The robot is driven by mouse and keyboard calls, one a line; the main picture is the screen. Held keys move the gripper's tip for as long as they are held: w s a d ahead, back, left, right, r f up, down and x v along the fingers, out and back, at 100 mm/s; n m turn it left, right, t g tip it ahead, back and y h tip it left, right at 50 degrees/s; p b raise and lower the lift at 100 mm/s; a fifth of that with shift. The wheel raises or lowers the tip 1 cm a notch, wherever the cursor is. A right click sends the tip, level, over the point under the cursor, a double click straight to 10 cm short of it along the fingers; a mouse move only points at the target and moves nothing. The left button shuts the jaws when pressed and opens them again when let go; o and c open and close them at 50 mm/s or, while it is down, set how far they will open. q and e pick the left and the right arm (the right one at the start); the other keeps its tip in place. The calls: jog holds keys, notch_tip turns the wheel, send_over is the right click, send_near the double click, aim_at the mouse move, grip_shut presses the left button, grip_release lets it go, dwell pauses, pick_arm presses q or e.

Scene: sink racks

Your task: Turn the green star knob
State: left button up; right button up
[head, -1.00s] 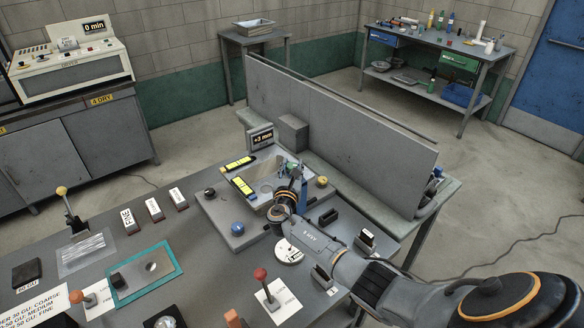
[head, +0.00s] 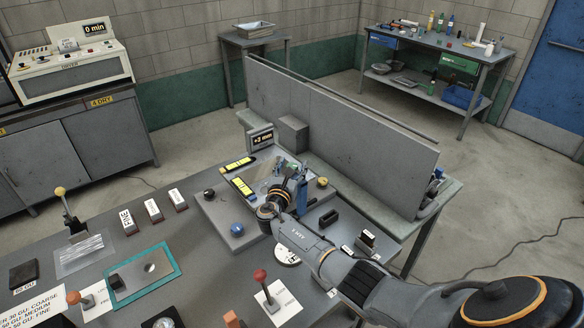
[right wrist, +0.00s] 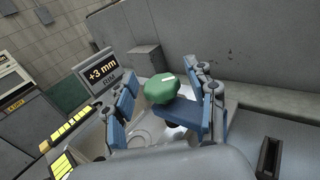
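The green knob (right wrist: 163,88) shows in the right wrist view as a rounded, lobed green piece with a white mark on its top. My right gripper (right wrist: 164,108) is open, with one blue finger to the left of the knob and one to its right. A gap shows on the left side; contact on the right cannot be told. In the head view my right gripper (head: 290,183) is over the panel, and it largely hides the knob. A display (right wrist: 101,72) beside the knob reads +3 mm. My left gripper is in neither view.
A blue ball knob (head: 237,229), a black knob (head: 209,193) and a yellow knob (head: 323,182) stand around the gripper. A long grey wall panel (head: 345,125) rises behind. A red-topped lever (head: 260,275) stands in front. Yellow-lit strips (head: 240,163) lie to the left.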

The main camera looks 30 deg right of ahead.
jog(key=shift+s+a+f, duration=0.15)
jog(key=shift+s+a, duration=0.2)
jog(key=shift+a, duration=0.15)
jog(key=v, duration=1)
jog(key=shift+s+a, duration=0.25)
jog(key=shift+s, duration=0.1)
dwell(0.6)
